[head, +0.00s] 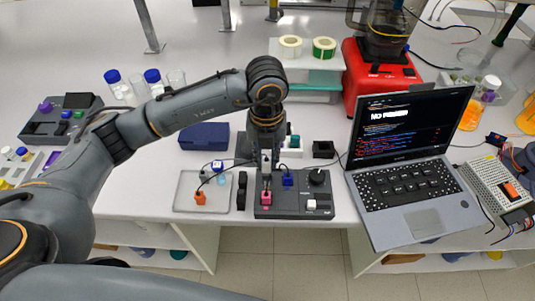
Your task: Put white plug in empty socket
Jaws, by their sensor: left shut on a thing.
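My left gripper (266,188) points straight down over the dark socket panel (291,212) and is shut on the pink plug (266,199) at the panel's left side. A blue plug (288,179) with a black cable stands at the panel's back middle. A small white block (311,204) sits at the panel's front right; I cannot tell if it is the white plug or a switch. An orange plug (200,198) with a black cable lies on the grey tray (183,190) left of the panel. The gripper hides part of the panel, and no empty socket can be made out. My right gripper is out of view.
A black knob (318,176) rises at the panel's back right. An open laptop (410,185) stands right of the panel. A dark blue box (204,136) is behind the tray. A red machine (378,72) stands farther back. The table's front edge is just before the panel.

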